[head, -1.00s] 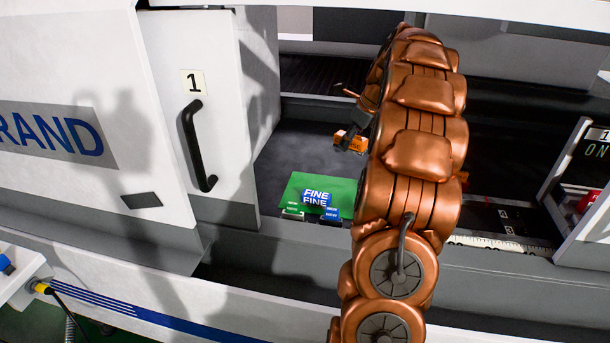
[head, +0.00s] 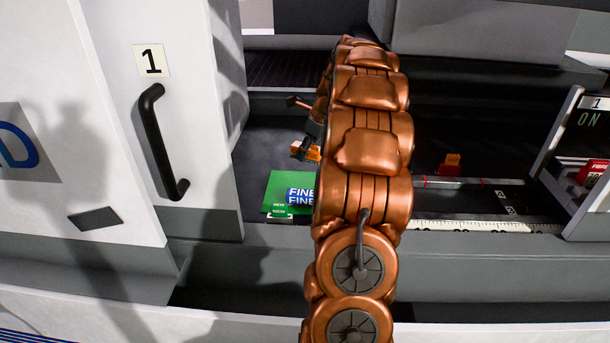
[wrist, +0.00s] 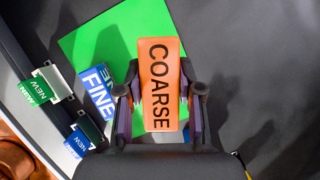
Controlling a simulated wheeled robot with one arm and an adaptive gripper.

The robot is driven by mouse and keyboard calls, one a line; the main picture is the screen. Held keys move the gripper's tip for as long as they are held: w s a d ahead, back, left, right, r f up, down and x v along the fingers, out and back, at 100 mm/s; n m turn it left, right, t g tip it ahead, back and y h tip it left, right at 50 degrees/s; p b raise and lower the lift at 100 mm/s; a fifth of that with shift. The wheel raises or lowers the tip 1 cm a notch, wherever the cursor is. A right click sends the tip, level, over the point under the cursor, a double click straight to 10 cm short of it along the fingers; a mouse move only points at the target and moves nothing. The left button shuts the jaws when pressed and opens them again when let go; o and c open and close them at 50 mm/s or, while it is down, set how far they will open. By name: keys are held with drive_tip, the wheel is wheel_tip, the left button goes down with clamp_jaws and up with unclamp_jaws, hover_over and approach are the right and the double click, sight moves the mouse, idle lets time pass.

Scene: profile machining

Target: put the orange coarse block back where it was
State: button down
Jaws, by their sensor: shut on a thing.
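My gripper (wrist: 160,92) is shut on the orange coarse block (wrist: 158,70), with one finger on each long side and the word COARSE facing the camera. In the head view, the block (head: 312,153) is small and partly covered by my gripper, behind the green mat (head: 275,183). In the wrist view, the block overlaps the green mat (wrist: 95,45). I cannot tell how high it is held. The blue FINE block (wrist: 97,88) lies on the mat, left of my gripper; it also shows in the head view (head: 300,195), partly behind my arm.
The machine door (head: 150,120) bounds the left; dark bed is bare behind the mat.

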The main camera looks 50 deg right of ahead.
sight(318, 149)
drive_tip(key=shift+f+p, duration=0.8)
drive_tip(key=shift+f, duration=3.15)
drive_tip(key=c, duration=0.7)
unclamp_jaws()
drive_tip(key=shift+f, duration=0.1)
drive_tip(key=shift+c, duration=0.2)
drive_tip(key=b+v, duration=0.3)
drive_tip(key=v, duration=0.9)
drive_tip(key=shift+s+d, duration=0.1)
